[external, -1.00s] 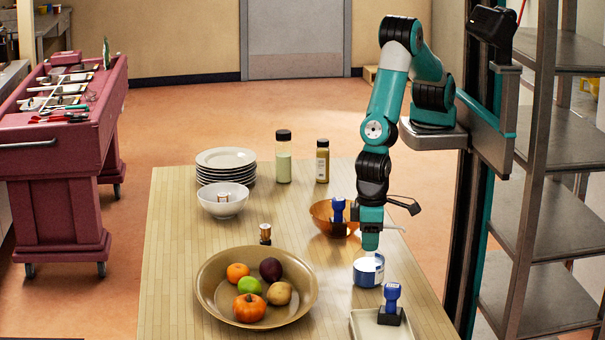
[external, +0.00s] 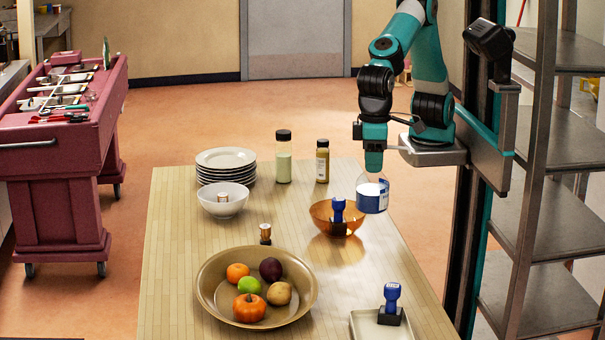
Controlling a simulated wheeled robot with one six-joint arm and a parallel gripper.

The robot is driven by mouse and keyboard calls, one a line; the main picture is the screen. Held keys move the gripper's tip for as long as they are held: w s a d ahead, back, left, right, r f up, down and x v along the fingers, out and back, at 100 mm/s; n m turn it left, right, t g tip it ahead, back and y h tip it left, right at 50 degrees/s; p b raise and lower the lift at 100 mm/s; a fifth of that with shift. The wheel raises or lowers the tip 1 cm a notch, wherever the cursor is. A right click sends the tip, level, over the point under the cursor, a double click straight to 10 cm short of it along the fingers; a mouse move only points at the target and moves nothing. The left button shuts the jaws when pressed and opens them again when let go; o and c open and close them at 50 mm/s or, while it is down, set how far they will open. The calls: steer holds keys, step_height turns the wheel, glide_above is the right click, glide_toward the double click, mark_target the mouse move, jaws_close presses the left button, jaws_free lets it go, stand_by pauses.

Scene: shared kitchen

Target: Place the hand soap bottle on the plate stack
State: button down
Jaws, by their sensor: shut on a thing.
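My gripper (external: 373,168) is shut on a clear bottle with a white and blue label, which looks like the hand soap bottle (external: 371,198). It holds the bottle roughly upright in the air, near the right side of the table, to the right of and a little above the orange bowl in the picture. The fingers' grip on the bottle's top is hard to make out. The plate stack (external: 226,161) of several white plates with dark edges stands at the back left of the table, and its top plate is bare.
A white bowl (external: 223,201) holding a small object stands before the plates. Two black-capped bottles (external: 284,160) (external: 322,162) stand right of them. An orange bowl (external: 348,222) holds a blue-handled stamp. A fruit bowl (external: 207,284) and a tray (external: 367,329) are in front.

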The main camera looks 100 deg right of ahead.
steer(key=shift+w+r, duration=0.1)
steer(key=shift+r, duration=0.2)
steer(key=w+d+r+m, duration=0.3)
steer(key=w+d+m, duration=0.95)
steer(key=w, duration=0.65)
steer(key=w+d+r+m, duration=0.1)
steer(key=w+d+m, duration=0.3)
steer(key=d, duration=0.7)
steer(key=w+d+r+m, duration=0.1)
steer(key=w+d+m, duration=0.3)
steer(key=d, duration=0.7)
steer(key=s+d+r+m, duration=0.25)
steer(key=d+m, duration=0.35)
steer(key=d, duration=1.1)
steer(key=s+d+r+m, duration=0.1)
steer(key=s+d+m, duration=0.2)
steer(key=d+m, duration=0.85)
steer(key=d+f+n+p, duration=0.2)
steer(key=f, duration=0.8)
steer(key=d+f+n+p, duration=0.1)
steer(key=d+f+n, duration=0.1)
steer(key=f, duration=0.8)
steer(key=shift+d+p, duration=0.35)
steer(key=shift+d, duration=0.2)
steer(key=shift+f, duration=0.1)
